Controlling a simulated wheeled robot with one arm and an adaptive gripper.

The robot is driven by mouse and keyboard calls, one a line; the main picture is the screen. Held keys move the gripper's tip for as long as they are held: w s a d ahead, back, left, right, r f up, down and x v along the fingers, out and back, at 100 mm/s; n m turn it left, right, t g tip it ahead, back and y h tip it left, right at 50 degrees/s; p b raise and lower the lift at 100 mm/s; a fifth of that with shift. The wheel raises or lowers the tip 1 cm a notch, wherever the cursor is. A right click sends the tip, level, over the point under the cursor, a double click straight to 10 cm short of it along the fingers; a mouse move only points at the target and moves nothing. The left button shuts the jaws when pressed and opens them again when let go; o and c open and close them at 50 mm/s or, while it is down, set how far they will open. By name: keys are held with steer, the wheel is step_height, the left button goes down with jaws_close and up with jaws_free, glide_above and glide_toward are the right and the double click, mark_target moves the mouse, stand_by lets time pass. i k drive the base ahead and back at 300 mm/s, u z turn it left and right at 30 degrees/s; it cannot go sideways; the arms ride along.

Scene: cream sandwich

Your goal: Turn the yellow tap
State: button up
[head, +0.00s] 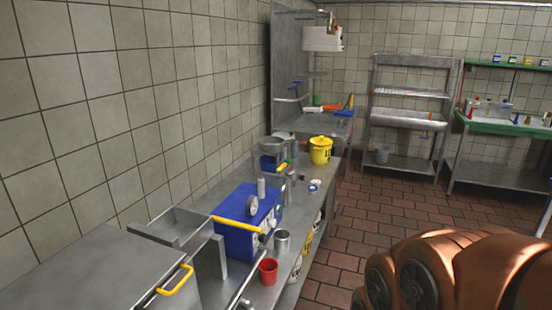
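I cannot tell for certain which yellow part is the tap. A small yellow part (282,168) shows beside a blue-and-grey device (271,152) halfway along the steel counter. A yellow bar (238,224) runs along the front top of a blue box (236,208) nearer to me. A curved yellow handle (176,281) is on the steel unit at the lower left. My copper-coloured arm links fill the lower right corner. My gripper is not in view.
The steel counter (215,182) runs along the left wall. It bears a red cup (268,271), a metal cup (282,240) and a yellow bucket (320,150). Steel shelves (408,92) and a green-edged table (500,126) stand at the back. The tiled floor (375,205) between is clear.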

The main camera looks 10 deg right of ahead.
mark_target(281, 168)
steer(key=k, duration=0.55)
steer(key=z, duration=0.35)
steer(key=i, duration=1.6)
steer(key=u, duration=0.55)
